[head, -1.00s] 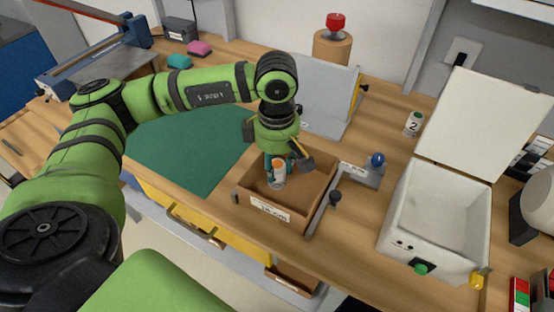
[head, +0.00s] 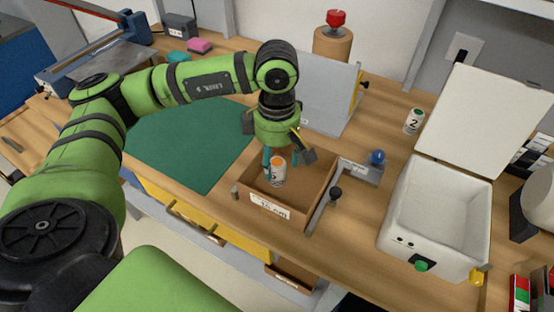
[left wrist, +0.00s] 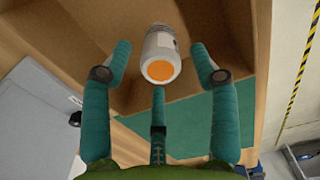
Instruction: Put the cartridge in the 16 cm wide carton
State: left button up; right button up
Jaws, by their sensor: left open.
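The cartridge (head: 278,174), a white cylinder with an orange end, stands about upright inside the open brown carton (head: 294,212). The carton has a white label on its front, blurred but seeming to read 16 cm. My left gripper (head: 280,160) is above the carton, its teal fingers spread around the cartridge. In the left wrist view, the cartridge (left wrist: 162,55) shows its orange end between the open fingers (left wrist: 160,60), with gaps on both sides. The carton (left wrist: 225,25) shows behind it. My right gripper is not in view.
A metal fixture with a blue knob (head: 377,157) stands right of the carton. A white box (head: 440,245) with a raised lid is further right. A container marked 2 (head: 413,121) stands behind. A grey upright plate (head: 325,95) is behind the carton; a green mat (head: 190,145) lies left.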

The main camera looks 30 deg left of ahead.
aim_at(277, 162)
pick_arm(q)
notch_tip(277, 162, up, 11)
jog(key=b, duration=0.1)
jog(key=shift+b, duration=0.3)
jog(key=shift+f, duration=0.15)
dwell(1.0)
